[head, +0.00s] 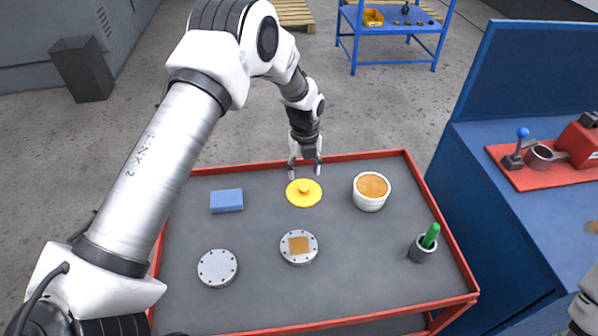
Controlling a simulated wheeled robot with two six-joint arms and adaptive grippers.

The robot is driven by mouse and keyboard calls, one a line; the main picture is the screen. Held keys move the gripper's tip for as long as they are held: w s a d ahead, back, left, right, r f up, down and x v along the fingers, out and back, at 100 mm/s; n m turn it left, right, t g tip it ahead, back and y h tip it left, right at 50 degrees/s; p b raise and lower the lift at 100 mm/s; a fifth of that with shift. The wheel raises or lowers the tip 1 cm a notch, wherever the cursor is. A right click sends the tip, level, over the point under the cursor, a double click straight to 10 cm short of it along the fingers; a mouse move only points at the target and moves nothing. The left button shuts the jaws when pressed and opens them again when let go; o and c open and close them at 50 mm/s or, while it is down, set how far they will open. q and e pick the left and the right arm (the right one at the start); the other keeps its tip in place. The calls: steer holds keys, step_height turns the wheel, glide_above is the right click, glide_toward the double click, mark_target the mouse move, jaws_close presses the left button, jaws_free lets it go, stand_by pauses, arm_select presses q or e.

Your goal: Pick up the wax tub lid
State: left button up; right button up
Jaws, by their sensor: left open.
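The yellow wax tub lid (304,193) lies flat on the grey top of a red-edged cart, with a small knob at its middle. My left gripper (305,174) points down just above and behind the lid, its two fingers apart with nothing between them. The white wax tub (370,195) stands uncovered to the right of the lid, with orange-brown wax showing inside. My right gripper is not visible; only a pale part shows at the lower right edge.
On the cart (350,290) are a blue block (227,200), a grey flange disc (217,268), a disc with a tan square (299,247) and a dark cup (422,248) holding a green item. A blue bench (500,160) with a red fixture stands to the right.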

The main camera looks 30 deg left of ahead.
mark_target(304, 187)
arm_select(q)
steer(key=shift+w+a+f, duration=0.1)
steer(key=shift+w+a, duration=0.25)
steer(key=shift+w, duration=0.15)
steer(key=f+p, duration=0.1)
steer(key=s+d+f+p, duration=0.1)
steer(key=f, duration=0.1)
steer(key=shift+s+p, duration=0.15)
steer(key=shift+p, duration=0.15)
steer(key=f, duration=0.4)
steer(key=shift+w+a+p, duration=0.3)
steer(key=shift+w+a, duration=0.1)
steer(key=shift+s+d+r, duration=0.15)
steer(key=shift+d+r, duration=0.05)
steer(key=shift+c, duration=1)
steer(key=shift+r, duration=0.1)
steer(key=c, duration=0.6)
steer(key=shift+c, duration=0.7)
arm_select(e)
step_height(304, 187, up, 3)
